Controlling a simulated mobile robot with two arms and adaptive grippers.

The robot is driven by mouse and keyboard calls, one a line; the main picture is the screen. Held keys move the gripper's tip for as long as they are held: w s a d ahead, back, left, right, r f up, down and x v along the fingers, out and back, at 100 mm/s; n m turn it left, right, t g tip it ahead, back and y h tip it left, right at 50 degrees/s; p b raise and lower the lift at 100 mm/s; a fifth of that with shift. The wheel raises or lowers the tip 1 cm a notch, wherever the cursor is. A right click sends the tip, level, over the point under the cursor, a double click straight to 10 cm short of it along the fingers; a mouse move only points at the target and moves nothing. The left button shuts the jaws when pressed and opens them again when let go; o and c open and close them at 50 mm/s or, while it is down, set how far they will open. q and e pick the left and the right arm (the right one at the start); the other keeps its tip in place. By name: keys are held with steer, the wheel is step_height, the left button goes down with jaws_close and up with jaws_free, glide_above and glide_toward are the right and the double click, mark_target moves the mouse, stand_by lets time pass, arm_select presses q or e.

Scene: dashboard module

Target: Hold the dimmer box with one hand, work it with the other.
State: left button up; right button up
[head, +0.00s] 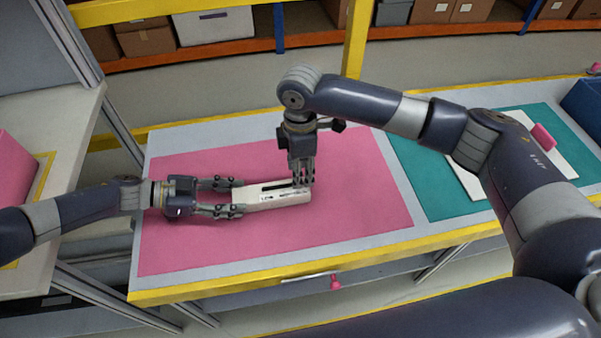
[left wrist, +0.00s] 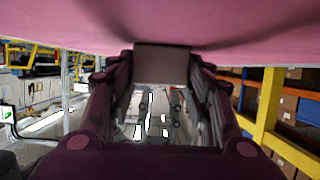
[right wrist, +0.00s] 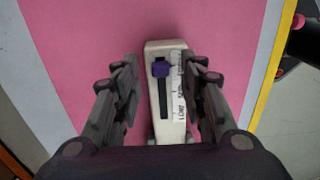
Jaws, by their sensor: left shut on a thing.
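The dimmer box (head: 258,203) is a slim white box lying lengthwise on the pink mat. My left gripper (head: 238,197) is shut on its left end. In the left wrist view the box end (left wrist: 163,64) sits between the fingers. My right gripper (head: 303,183) points down over the box's right part. In the right wrist view, its fingers (right wrist: 161,84) are apart, one on each side of the box. A purple slider knob (right wrist: 161,69) is at the upper end of the dark slot there, away from the LOW label. The fingers do not touch the knob.
The pink mat (head: 350,215) is clear around the box. A teal mat (head: 430,180) with a white board and a pink item lies to the right. The table's yellow front edge (head: 400,250) runs below. A blue bin (head: 585,100) stands far right.

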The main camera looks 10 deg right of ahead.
arm_select(q)
steer(key=shift+f, duration=0.1)
arm_select(e)
step_height(320, 180, up, 10)
steer(key=shift+f, duration=0.2)
arm_select(q)
steer(key=o, duration=1.5)
